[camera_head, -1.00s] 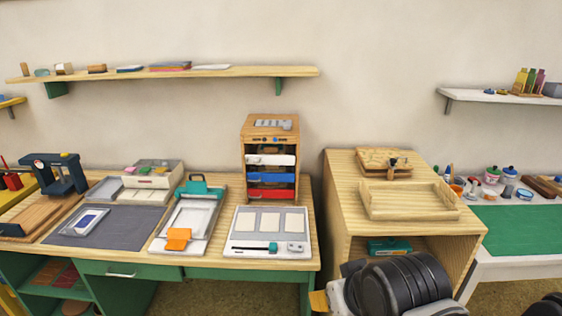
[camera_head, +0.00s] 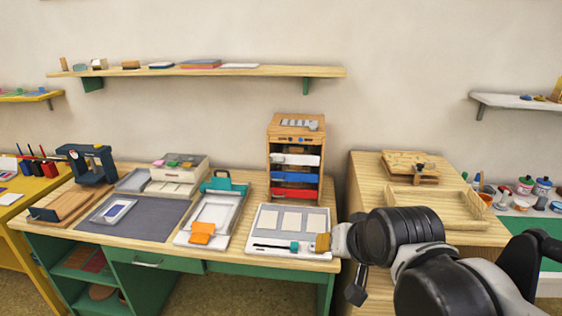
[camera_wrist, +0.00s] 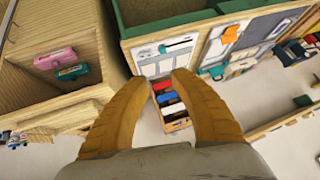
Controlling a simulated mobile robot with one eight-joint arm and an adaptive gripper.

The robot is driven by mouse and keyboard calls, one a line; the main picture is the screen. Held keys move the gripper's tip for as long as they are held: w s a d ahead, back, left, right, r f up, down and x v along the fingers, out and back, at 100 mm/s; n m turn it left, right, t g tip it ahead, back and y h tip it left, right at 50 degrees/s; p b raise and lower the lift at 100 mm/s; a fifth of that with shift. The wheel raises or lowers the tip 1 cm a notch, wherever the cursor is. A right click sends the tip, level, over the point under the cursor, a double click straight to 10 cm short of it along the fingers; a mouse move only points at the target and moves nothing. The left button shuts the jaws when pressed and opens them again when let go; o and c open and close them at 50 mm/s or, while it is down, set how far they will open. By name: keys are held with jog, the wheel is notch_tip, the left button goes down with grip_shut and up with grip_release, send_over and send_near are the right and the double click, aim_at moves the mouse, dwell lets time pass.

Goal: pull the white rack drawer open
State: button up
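The wooden rack (camera_head: 295,128) stands upright at the back right of the wooden desk. Its white drawer (camera_head: 296,159) is the upper one, above a blue drawer (camera_head: 296,177) and a red drawer (camera_head: 295,193). The white drawer looks pushed in. My gripper (camera_head: 322,243) is at the desk's front right, in front of and below the rack, apart from it. In the wrist view my gripper (camera_wrist: 158,82) has its two yellow fingers spread with nothing held. The rack shows small between and beyond them, turned over; its drawer details are hard to tell there.
A white tray with pale cards (camera_head: 262,246) lies on the desk before the rack, near my gripper. A teal-clamped tray (camera_head: 183,238) lies left of it. A wooden cabinet (camera_head: 362,172) with an open tray (camera_head: 440,222) stands to the right. Space above the desk is free.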

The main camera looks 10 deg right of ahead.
jog(key=w+a+r+m+t+p, duration=0.1)
jog(key=w+r+m, duration=0.1)
jog(key=w, duration=0.6)
jog(key=w+a+r+m+t, duration=0.1)
jog(key=w+r+m, duration=0.1)
jog(key=w, duration=0.6)
jog(key=m+t+y+p, duration=0.2)
jog(key=m+t, duration=0.1)
jog(key=m, duration=0.4)
send_near(277, 162)
jog(key=a+r+v, duration=0.1)
jog(key=a+v, duration=0.1)
jog(key=v, duration=0.6)
jog(key=w+f+m, duration=0.1)
jog(key=w+f, duration=0.1)
jog(key=w, duration=0.3)
jog(key=w+a+f+m+t+b, duration=0.1)
jog(key=w+f, duration=0.2)
jog(key=w, duration=0.3)
jog(key=w+f+m+t+b, duration=0.1)
jog(key=w+f+m, duration=0.1)
jog(key=w, duration=0.3)
jog(key=shift+w+a+f+h, duration=0.2)
jog(key=shift+w+f+h, duration=0.1)
jog(key=shift+w+f, duration=0.1)
grip_shut()
